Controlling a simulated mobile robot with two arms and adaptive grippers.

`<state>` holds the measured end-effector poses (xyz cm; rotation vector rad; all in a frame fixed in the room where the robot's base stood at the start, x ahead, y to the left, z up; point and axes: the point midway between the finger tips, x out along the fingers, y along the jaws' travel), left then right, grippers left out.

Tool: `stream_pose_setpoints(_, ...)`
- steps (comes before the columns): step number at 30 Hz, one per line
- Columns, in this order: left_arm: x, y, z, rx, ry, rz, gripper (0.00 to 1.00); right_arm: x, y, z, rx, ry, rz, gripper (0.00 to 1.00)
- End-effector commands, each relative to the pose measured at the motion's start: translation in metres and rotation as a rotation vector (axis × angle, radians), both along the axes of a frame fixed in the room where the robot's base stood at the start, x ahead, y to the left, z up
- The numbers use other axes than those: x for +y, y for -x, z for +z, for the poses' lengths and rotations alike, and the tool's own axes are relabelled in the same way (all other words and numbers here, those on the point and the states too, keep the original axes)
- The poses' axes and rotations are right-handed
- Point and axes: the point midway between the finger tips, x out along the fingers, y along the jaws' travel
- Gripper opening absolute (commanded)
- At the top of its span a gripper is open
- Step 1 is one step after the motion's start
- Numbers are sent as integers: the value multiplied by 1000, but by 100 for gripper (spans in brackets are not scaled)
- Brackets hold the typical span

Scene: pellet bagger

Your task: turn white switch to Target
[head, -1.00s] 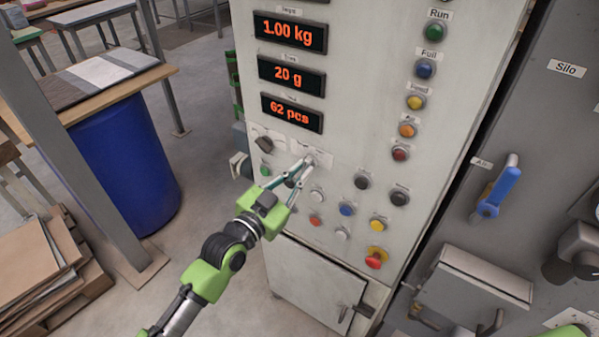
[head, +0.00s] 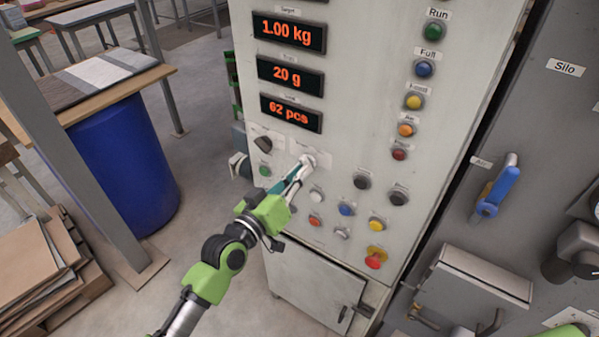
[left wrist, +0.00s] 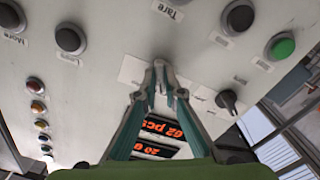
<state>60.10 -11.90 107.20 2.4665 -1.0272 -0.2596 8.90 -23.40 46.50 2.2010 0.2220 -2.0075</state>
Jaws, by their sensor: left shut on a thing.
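The white switch (head: 309,159) is a small knob on the pale control panel, just below the lowest display. My left gripper (head: 304,166) reaches it from the lower left and is shut on it. In the left wrist view the fingertips of my left gripper (left wrist: 159,76) meet at the white switch (left wrist: 159,65), which they largely cover. The labels beside the switch are too blurred or covered to read, so its exact setting cannot be told. My right gripper is not in view.
A black selector knob (head: 262,143) and a green button (head: 265,171) sit to the left. Several push buttons lie below and right, with a red mushroom button (head: 374,260) lower down. The lit displays (head: 291,113) are above. A blue-handled valve (head: 497,192) is at right.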

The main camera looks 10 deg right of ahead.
Motion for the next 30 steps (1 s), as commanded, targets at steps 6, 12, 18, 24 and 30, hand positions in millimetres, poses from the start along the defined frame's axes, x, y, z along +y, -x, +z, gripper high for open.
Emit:
stream_pose_setpoints(6,0,0,-2,31,26,-1,0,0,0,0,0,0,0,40)
stream_pose_setpoints(12,0,0,-2,36,31,-1,0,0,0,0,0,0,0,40)
stream_pose_setpoints(18,0,0,-2,36,31,-1,0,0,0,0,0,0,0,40)
stream_pose_setpoints(24,0,0,-1,34,30,0,26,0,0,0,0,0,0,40)
stream_pose_setpoints(30,0,0,-1,31,29,0,26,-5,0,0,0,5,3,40)
